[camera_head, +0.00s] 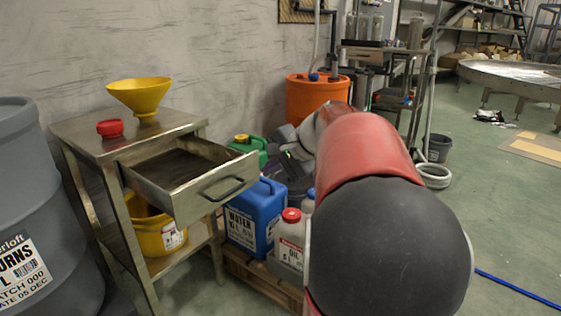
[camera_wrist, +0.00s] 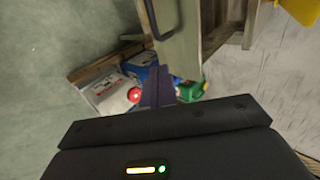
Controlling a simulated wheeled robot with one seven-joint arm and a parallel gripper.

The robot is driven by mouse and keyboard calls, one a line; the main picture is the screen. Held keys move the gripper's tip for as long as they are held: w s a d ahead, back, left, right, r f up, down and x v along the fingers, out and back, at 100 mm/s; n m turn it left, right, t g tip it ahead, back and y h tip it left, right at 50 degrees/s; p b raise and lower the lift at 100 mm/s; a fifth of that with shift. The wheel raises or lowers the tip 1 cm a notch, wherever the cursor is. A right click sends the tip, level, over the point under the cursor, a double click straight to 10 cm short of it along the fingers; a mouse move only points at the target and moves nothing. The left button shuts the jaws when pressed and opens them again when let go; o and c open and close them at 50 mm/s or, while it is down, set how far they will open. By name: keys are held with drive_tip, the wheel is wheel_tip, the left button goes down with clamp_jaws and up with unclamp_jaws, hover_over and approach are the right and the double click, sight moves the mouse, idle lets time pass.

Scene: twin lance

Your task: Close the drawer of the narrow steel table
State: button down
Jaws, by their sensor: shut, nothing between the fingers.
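The narrow steel table (camera_head: 83,130) stands against the wall at the left. Its drawer (camera_head: 215,189) is pulled well out and looks empty inside. The bar handle (camera_head: 224,188) is on the drawer front. In the wrist view the drawer front (camera_wrist: 181,40) and the handle (camera_wrist: 151,20) show at the top. My gripper (camera_wrist: 158,82) is shut and empty, its fingers just below the drawer front in that view. I cannot tell whether they touch it. In the head view my gripper is partly hidden behind my red and black arm, right of the drawer.
A yellow funnel (camera_head: 140,95) and a red lid (camera_head: 109,128) sit on the tabletop. A yellow bucket (camera_head: 155,229) is on the lower shelf. Blue (camera_head: 255,216), white (camera_head: 289,242) and green (camera_head: 250,148) canisters stand beside the table. A grey drum (camera_head: 35,200) is left.

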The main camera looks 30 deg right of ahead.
sight(244, 172)
drive_tip(key=shift+w+a+f, duration=0.25)
drive_tip(key=shift+w+a, duration=0.1)
drive_tip(key=shift+w, duration=0.5)
drive_tip(key=shift+w+a+f, duration=0.2)
drive_tip(key=shift+w+a, duration=0.1)
drive_tip(key=shift+w, duration=0.6)
drive_tip(key=shift+w+a+f, duration=0.25)
drive_tip(key=shift+w+a, duration=0.1)
drive_tip(key=shift+w, duration=0.5)
